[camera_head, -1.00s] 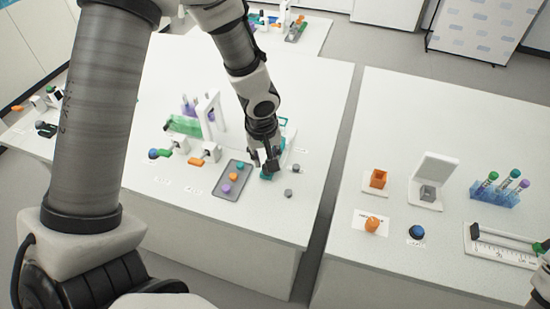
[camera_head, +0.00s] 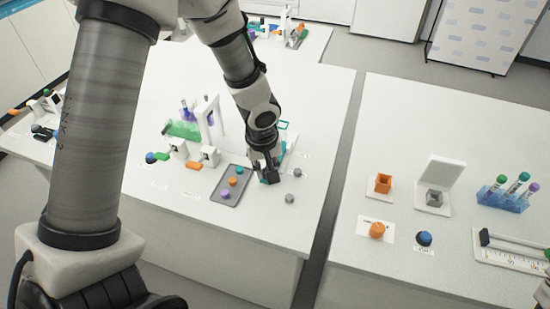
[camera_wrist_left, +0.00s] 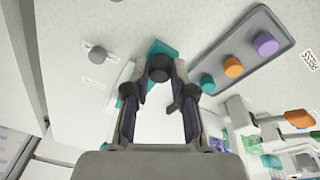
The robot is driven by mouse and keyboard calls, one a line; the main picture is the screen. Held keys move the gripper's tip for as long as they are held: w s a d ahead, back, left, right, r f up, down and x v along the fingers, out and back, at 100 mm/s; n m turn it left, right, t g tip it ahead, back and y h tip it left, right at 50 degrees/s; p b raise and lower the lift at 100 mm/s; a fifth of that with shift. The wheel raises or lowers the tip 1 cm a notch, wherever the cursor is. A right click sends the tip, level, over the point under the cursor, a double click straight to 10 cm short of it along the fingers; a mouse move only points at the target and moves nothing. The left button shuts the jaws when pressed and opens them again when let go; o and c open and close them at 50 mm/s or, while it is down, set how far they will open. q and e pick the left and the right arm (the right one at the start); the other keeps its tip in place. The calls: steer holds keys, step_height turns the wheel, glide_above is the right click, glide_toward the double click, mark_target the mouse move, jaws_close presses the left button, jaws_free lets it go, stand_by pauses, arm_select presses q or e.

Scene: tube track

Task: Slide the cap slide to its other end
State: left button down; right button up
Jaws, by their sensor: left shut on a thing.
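The cap slide is a teal piece (camera_head: 283,124) on the left table, partly hidden behind my left gripper. In the left wrist view its teal surface (camera_wrist_left: 160,48) shows around the fingertips. My left gripper (camera_head: 270,176) reaches down to its near end, right of a grey tray. In the left wrist view the gripper's fingertips (camera_wrist_left: 160,78) close in on a dark round cap (camera_wrist_left: 160,66) over the teal piece. The fingers hide much of the contact. My right gripper is not clearly seen.
The grey tray (camera_head: 218,197) with teal, orange and purple knobs lies close on the left. Grey round pieces (camera_head: 290,198) lie just right of the gripper. White stands with green and orange parts (camera_head: 194,166) are further left. A gap separates the right table (camera_head: 345,255).

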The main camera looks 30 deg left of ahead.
arm_select(q)
steer(key=shift+w+r+p, duration=0.15)
steer(key=shift+w+p, duration=0.25)
steer(key=shift+p, duration=0.05)
steer(key=shift+w+a+p, duration=0.25)
steer(key=shift+w+p, duration=0.4)
steer(key=shift+w, duration=0.1)
steer(key=shift+w+a+p, duration=0.2)
steer(key=shift+w+p, duration=0.6)
steer(key=shift+p, duration=0.05)
steer(key=shift+w+a+p, duration=0.2)
steer(key=shift+w+p, duration=0.55)
steer(key=shift+p, duration=0.05)
steer(key=c, duration=1.3)
jaws_free()
steer(key=shift+f, duration=0.2)
steer(key=shift+o, duration=0.2)
step_height(320, 180, up, 5)
steer(key=p, duration=0.3)
steer(key=shift+r, duration=0.1)
